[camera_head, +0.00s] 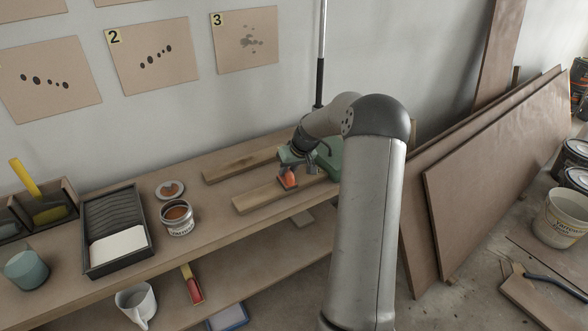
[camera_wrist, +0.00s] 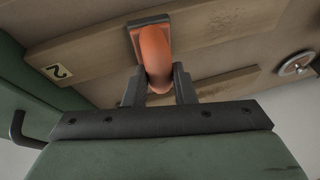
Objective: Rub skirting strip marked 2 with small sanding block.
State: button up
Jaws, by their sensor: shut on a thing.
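My gripper (camera_wrist: 160,88) is shut on the small sanding block (camera_wrist: 155,52), which has a rounded orange grip over a dark base. The block also shows in the head view (camera_head: 288,178), over the nearer of two wooden strips on the bench. In the wrist view, a label reading 2 lies at the left end of the skirting strip (camera_wrist: 95,52) below the block. Dark stains show on that strip right of the block. The nearer strip in the head view (camera_head: 262,197) has its right end hidden by my arm. I cannot tell whether the block presses on it.
A second strip (camera_head: 235,165) lies behind, nearer the wall. To the left are an open tin (camera_head: 177,218), a lid (camera_head: 170,189) and a paint tray (camera_head: 150,245). Large panels (camera_head: 500,170) lean at the right. Marked sheets hang on the wall.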

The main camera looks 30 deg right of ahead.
jog(key=shift+w+a+f+b, duration=0.15)
jog(key=shift+a+b, duration=0.4)
jog(key=shift+a, duration=1.55)
jog(key=shift+a+f+b, duration=0.1)
jog(key=shift+a+b, duration=0.45)
jog(key=shift+a, duration=1.5)
jog(key=shift+a+r, duration=0.1)
jog(key=shift+a, duration=1.3)
jog(key=shift+d+r, duration=0.15)
jog(key=shift+d, duration=1.75)
jog(key=shift+s+d, duration=0.2)
jog(key=shift+d, duration=5)
jog(key=shift+w+a, duration=0.1)
jog(key=shift+a, duration=1.7)
jog(key=shift+w+a+f+b, duration=0.1)
jog(key=shift+a+b, duration=0.55)
jog(key=shift+a, duration=1)
jog(key=shift+a+f+b, duration=0.1)
jog(key=shift+a+b, duration=0.5)
jog(key=shift+a, duration=1)
jog(key=shift+w+a+r+b, duration=0.1)
jog(key=shift+a+b, duration=0.2)
jog(key=shift+a, duration=1.7)
jog(key=shift+s+d+p, duration=0.15)
jog(key=shift+d+p, duration=0.1)
jog(key=shift+d, duration=2.5)
jog(key=shift+s+d+p, duration=0.1)
jog(key=shift+d+p, duration=0.1)
jog(key=shift+d, duration=2.5)
